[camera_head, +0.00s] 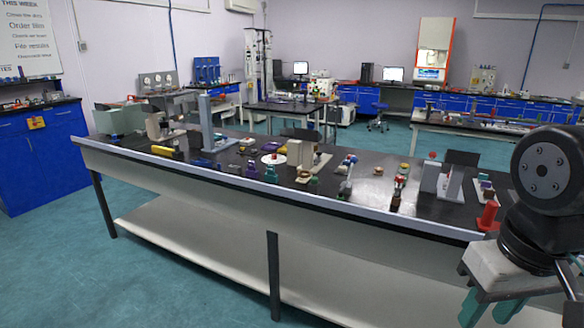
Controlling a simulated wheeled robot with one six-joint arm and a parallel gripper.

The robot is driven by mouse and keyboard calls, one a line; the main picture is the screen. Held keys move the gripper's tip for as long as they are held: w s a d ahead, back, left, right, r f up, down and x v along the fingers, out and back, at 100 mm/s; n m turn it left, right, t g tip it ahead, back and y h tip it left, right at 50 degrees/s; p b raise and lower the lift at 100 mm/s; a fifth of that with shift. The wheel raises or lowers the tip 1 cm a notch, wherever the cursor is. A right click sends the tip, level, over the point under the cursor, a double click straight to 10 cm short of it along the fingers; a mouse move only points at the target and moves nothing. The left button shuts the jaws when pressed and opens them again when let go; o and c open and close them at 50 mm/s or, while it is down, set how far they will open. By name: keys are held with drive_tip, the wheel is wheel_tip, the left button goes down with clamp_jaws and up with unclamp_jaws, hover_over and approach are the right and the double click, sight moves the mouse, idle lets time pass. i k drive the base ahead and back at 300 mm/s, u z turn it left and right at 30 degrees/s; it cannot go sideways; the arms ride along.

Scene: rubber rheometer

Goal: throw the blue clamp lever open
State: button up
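I cannot pick out the blue clamp lever with certainty at this size. A small flat blue piece (204,163) lies on the long black-topped bench (335,185), at the foot of a grey upright stand (206,124). I cannot tell whether it is the lever. A grey bench machine (165,118) stands left of the stand, and its details are too small to read. My gripper (489,309) is at the bottom right, in front of the bench's right end and far from these things. Its teal fingertips are apart with nothing seen between them.
Many small items crowd the bench, including a white round plate (273,159), a beige block stand (308,158) and a red cone-like piece (488,215) near my arm. A pale rail (300,203) edges the bench front. The teal floor before it is clear.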

sight(353, 159)
drive_tip(key=u, duration=0.8)
drive_tip(key=i, duration=2)
drive_tip(key=z, duration=1.15)
drive_tip(key=i, duration=0.6)
drive_tip(key=z, duration=0.65)
